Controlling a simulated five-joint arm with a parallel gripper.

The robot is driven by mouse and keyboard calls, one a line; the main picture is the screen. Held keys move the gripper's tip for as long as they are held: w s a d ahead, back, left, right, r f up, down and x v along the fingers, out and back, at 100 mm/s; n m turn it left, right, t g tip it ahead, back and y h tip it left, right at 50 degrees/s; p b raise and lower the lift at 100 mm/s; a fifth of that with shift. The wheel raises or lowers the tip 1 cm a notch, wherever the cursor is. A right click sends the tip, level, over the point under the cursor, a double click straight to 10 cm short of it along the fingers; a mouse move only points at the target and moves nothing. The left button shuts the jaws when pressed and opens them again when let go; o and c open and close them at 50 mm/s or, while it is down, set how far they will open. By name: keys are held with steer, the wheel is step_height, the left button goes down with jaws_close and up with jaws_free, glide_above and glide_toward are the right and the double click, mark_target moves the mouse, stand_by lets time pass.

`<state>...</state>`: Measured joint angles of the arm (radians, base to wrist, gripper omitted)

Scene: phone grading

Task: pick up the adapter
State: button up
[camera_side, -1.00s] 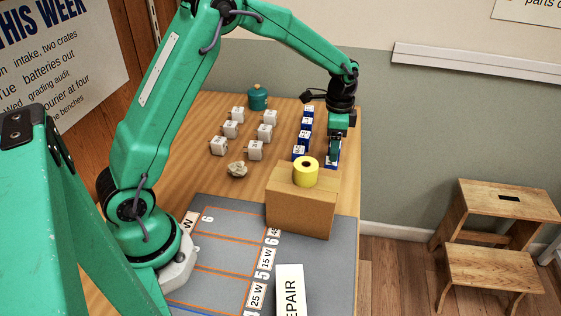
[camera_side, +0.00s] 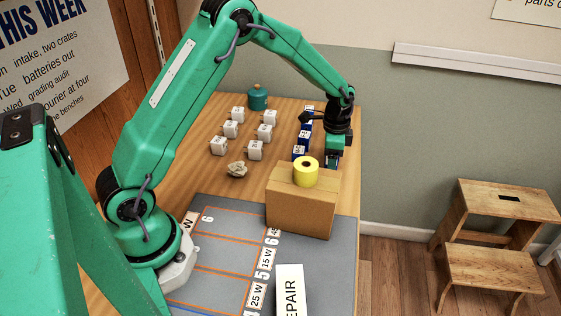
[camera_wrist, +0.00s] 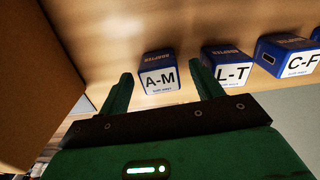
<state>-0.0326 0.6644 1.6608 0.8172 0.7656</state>
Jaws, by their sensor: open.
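Several blue adapters with white label faces stand in a row on the table. In the wrist view, the adapter marked A-M (camera_wrist: 158,78) is ahead of the gap between my fingertips, with clear space to both sides. The adapter marked L-T (camera_wrist: 231,73) is just right of the right finger, and C-F (camera_wrist: 289,58) is farther right. My gripper (camera_wrist: 165,85) is open and empty. In the side view, blue adapters (camera_side: 299,152) show left of my gripper (camera_side: 332,164), which is low behind the cardboard box. Its fingertips are mostly hidden there.
The cardboard box (camera_side: 300,211), topped by a yellow tape roll (camera_side: 306,171), stands close in front of my gripper. White blocks (camera_side: 255,150), a crumpled lump (camera_side: 237,169) and a teal jar (camera_side: 257,97) are on the table to the left. A grey mat (camera_side: 220,258) lies in front.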

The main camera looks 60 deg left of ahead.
steer(key=shift+f, duration=0.85)
steer(key=c, duration=1.1)
steer(key=shift+o, duration=0.2)
steer(key=shift+r, duration=0.15)
step_height(320, 180, up, 10)
steer(key=shift+f, duration=0.1)
